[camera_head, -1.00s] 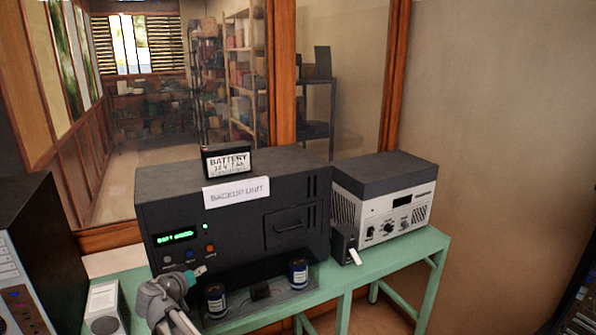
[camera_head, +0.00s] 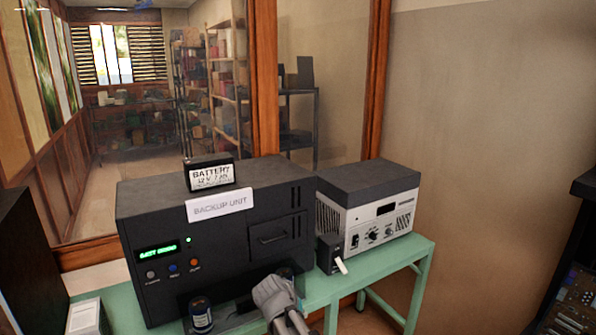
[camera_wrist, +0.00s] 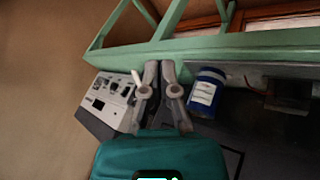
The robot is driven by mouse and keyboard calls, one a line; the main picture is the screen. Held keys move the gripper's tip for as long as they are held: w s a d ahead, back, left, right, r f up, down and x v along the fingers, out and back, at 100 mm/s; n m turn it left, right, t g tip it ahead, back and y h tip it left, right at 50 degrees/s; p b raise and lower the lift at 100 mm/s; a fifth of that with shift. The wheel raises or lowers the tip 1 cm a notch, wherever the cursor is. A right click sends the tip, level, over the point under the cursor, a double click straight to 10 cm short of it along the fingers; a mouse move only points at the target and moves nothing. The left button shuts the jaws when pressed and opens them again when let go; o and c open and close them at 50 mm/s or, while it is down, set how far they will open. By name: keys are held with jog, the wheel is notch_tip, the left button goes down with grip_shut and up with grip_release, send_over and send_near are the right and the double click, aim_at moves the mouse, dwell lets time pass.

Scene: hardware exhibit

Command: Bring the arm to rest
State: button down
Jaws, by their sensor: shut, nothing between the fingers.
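My gripper (camera_wrist: 159,68) shows in the wrist view with its two grey fingers close together and nothing between them. In the head view the grey end of my arm (camera_head: 274,297) is low, in front of the right part of the backup unit (camera_head: 150,215); its fingertips cannot be made out there. The dark backup unit stands on the green table and has a lit green display (camera_head: 158,252).
The green table (camera_head: 385,272) carries a white-and-grey device (camera_head: 370,225) at right and a blue jar (camera_head: 201,315) in front of the unit. A battery (camera_head: 210,175) stands on the unit. A dark rack (camera_head: 570,270) is at far right; bare wall lies between.

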jog(key=s+d+f+g+y, duration=0.2)
jog(key=s+d+g+y, duration=0.2)
jog(key=s+d, duration=0.8)
jog(key=d+y, duration=0.1)
jog(key=d, duration=0.3)
jog(key=shift+s+f+g, duration=0.4)
